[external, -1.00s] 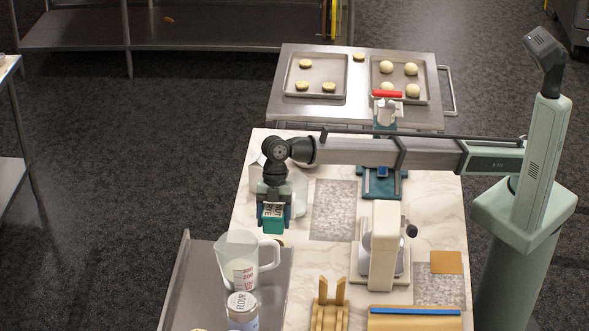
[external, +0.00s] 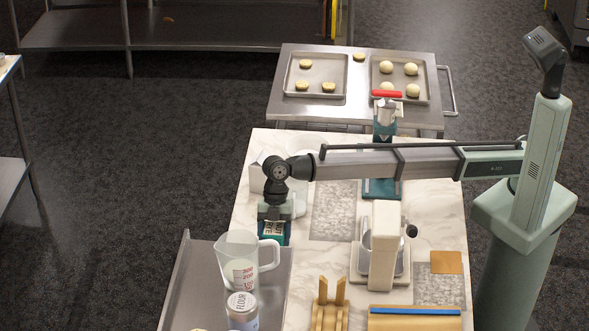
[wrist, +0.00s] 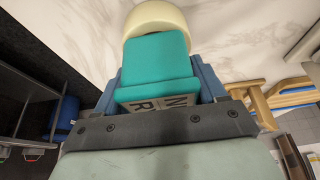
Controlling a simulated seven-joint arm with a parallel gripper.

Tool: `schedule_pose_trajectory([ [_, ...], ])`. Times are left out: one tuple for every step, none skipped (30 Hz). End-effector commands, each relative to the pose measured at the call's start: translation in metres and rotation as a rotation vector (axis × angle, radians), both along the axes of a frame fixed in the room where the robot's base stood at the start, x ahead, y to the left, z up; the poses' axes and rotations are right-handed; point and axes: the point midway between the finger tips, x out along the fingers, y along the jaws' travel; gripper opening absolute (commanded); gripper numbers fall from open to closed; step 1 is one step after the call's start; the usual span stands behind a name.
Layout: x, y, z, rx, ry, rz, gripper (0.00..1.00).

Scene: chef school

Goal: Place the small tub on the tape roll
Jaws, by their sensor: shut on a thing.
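The small tub is teal with a pale lettered label. It shows in the wrist view (wrist: 155,60) between the blue fingers and in the external view (external: 274,231) below my wrist. My gripper (external: 275,222) is shut on the tub. A cream roll (wrist: 162,17), which looks like the tape roll, lies just beyond the tub at the top of the wrist view, partly covered by it. In the external view the roll is hidden behind the tub and gripper. I cannot tell whether the tub touches the roll.
A clear measuring jug (external: 238,262) and a flour jar (external: 242,308) stand on the grey tray (external: 183,296), close to the tub. A cream stand mixer (external: 384,245) and a wooden rack (external: 329,312) stand to the right. Marble counter between them is partly free.

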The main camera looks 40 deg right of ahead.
Motion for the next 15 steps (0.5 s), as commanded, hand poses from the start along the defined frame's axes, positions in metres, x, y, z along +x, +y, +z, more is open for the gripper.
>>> schedule_pose_trajectory([
  [0.0000,0.0000,-0.0003,0.000,0.000,0.000,0.73],
  [-0.0001,0.0001,-0.0002,0.000,0.000,0.000,0.76],
  [0.0000,0.0000,-0.0001,0.000,0.000,0.000,0.80],
  [0.0000,0.0000,-0.0001,0.000,0.000,0.000,0.83],
  [0.0000,0.0000,-0.0001,0.000,0.000,0.000,0.86],
  [0.0000,0.0000,-0.0001,0.000,0.000,0.000,0.89],
  [0.0000,0.0000,0.0000,0.000,0.000,0.000,0.92],
  [0.0000,0.0000,0.0000,0.000,0.000,0.000,0.95],
  [0.0000,0.0000,0.0000,0.000,0.000,0.000,0.96],
  [0.0000,0.0000,0.0000,0.000,0.000,0.000,0.96],
  [0.0000,0.0000,0.0000,0.000,0.000,0.000,0.96],
  [0.0000,0.0000,0.0001,0.000,0.000,0.000,0.96],
  [0.0000,0.0000,0.0001,0.000,0.000,0.000,0.96],
  [0.0000,0.0000,0.0001,0.000,0.000,0.000,0.96],
  [0.0000,0.0000,0.0004,0.000,0.000,0.000,0.96],
])
